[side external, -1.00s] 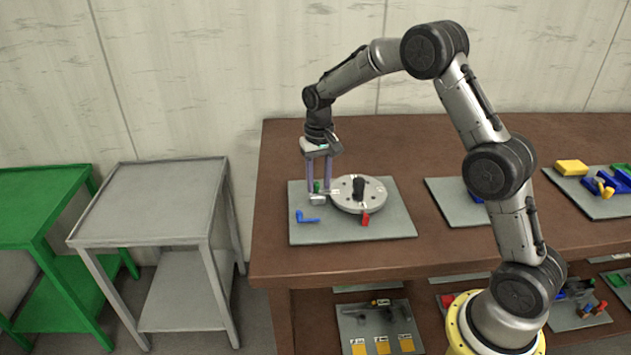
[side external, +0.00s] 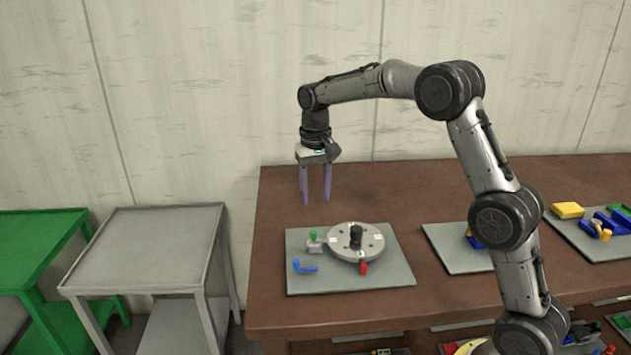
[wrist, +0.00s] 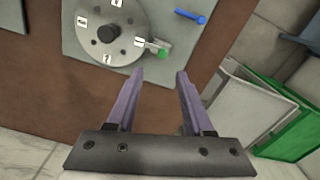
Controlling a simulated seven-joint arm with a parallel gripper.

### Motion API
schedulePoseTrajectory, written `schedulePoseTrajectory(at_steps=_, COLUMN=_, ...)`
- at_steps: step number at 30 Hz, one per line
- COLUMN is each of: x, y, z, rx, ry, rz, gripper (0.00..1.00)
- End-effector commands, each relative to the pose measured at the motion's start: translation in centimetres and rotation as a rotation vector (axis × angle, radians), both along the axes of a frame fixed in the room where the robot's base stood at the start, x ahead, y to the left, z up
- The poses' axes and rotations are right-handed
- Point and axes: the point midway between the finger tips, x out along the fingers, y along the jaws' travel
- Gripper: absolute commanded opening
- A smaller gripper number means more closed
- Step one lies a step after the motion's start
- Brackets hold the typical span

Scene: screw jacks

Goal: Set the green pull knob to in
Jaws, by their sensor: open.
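The green pull knob (side external: 313,235) stands at a small grey block (side external: 314,247) on the left part of a grey board, beside a round grey dial plate. In the wrist view the green knob (wrist: 162,54) shows just beyond my fingertips, at the edge of the dial. How far in or out it sits is too small to tell. My gripper (side external: 316,201) is open and empty, pointing down above the knob and apart from it. In the wrist view its two purple fingers (wrist: 160,73) are spread, with nothing between them.
The dial plate (side external: 370,234) carries a black centre knob (side external: 356,236) and white labels. A red piece (side external: 363,268) is at its front edge. A blue lever (side external: 304,267) lies front left on the grey board (side external: 340,283). Other boards with coloured parts stand to the right.

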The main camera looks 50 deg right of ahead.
Motion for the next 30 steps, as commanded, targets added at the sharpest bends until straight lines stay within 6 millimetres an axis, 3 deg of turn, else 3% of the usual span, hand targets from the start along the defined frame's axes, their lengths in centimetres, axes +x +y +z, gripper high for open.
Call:
schedulePoseTrajectory(at_steps=7, x=0.0, y=0.0, z=2.7, rx=0.0, ry=-0.001, rz=0.0, gripper=0.52)
schedulePoseTrajectory(at_steps=20, x=0.0, y=0.2, z=3.3, rx=-0.001, ry=-0.005, rz=0.004, gripper=0.52)
schedulePoseTrajectory(at_steps=25, x=-1.0, y=1.3, z=7.8, rx=-0.015, ry=-0.09, rz=0.023, gripper=0.52)
schedulePoseTrajectory(at_steps=30, x=-6.0, y=3.4, z=12.9, rx=-0.026, ry=-0.179, rz=0.059, gripper=0.52)
